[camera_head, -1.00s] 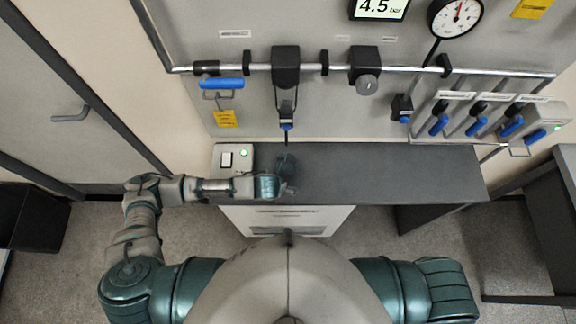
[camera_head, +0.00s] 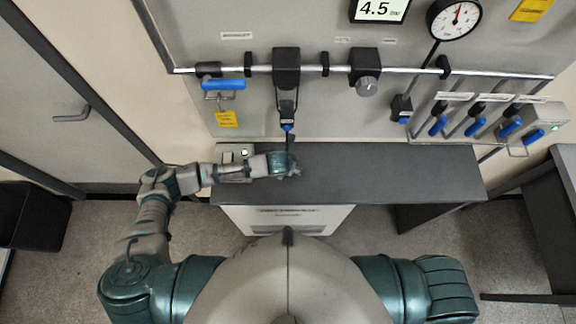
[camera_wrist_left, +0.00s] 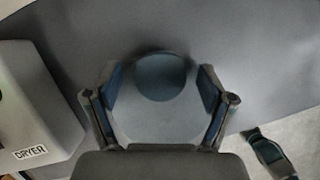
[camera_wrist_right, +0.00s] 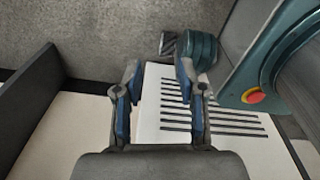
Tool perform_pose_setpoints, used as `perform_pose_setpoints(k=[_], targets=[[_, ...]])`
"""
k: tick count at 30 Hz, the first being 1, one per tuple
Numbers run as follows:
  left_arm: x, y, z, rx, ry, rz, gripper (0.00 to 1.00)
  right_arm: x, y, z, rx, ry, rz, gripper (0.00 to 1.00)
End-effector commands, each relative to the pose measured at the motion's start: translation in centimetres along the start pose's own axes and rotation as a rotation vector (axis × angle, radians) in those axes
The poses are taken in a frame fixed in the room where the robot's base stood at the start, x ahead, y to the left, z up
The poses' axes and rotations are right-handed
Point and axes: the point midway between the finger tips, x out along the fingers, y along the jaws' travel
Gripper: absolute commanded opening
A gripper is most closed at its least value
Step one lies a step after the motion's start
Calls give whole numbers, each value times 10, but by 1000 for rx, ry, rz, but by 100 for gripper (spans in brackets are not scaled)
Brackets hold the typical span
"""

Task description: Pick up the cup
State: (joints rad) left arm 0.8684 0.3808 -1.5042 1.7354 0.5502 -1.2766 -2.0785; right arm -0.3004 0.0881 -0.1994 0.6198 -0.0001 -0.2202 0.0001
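In the left wrist view, a pale grey round cup (camera_wrist_left: 160,120) with a darker blue-grey disc in it lies between the fingers of my left gripper (camera_wrist_left: 160,85). The fingers are wide apart, one on each side of the cup, very close to its sides; I cannot tell whether they touch it. In the head view my left gripper (camera_head: 292,168) is over the dark bench (camera_head: 400,175), below a hanging black nozzle; the cup cannot be made out there. My right gripper (camera_wrist_right: 158,85) is partly open and empty, away from the bench top.
A grey box labelled DRYER (camera_wrist_left: 35,100) is beside the left gripper. The wall panel carries a pipe with blue-handled valves (camera_head: 222,84) and a black nozzle (camera_head: 287,110) hanging over the bench. The bench's right half is clear.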

Motion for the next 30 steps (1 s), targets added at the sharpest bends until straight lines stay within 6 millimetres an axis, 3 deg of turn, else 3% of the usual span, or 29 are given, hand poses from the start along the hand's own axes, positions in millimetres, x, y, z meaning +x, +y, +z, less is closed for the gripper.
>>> perform_pose_setpoints(k=[1,4,8,9,19,30], targets=[[0,0,0,0,0,0,60,0,0,0,0,0,0,40],[0,-1,0,0,1,1,38,0,-1,0,1,0,-1,40],[1,-1,0,0,2,2,37,0,-6,-1,3,2,-7,40],[1,-1,0,0,2,2,32,0,-8,-2,4,2,-9,40],[-1,-1,0,0,3,2,32,-2,-12,-3,6,4,-13,40],[-14,0,5,-8,1,5,32,-20,-5,-4,2,3,-6,40]])
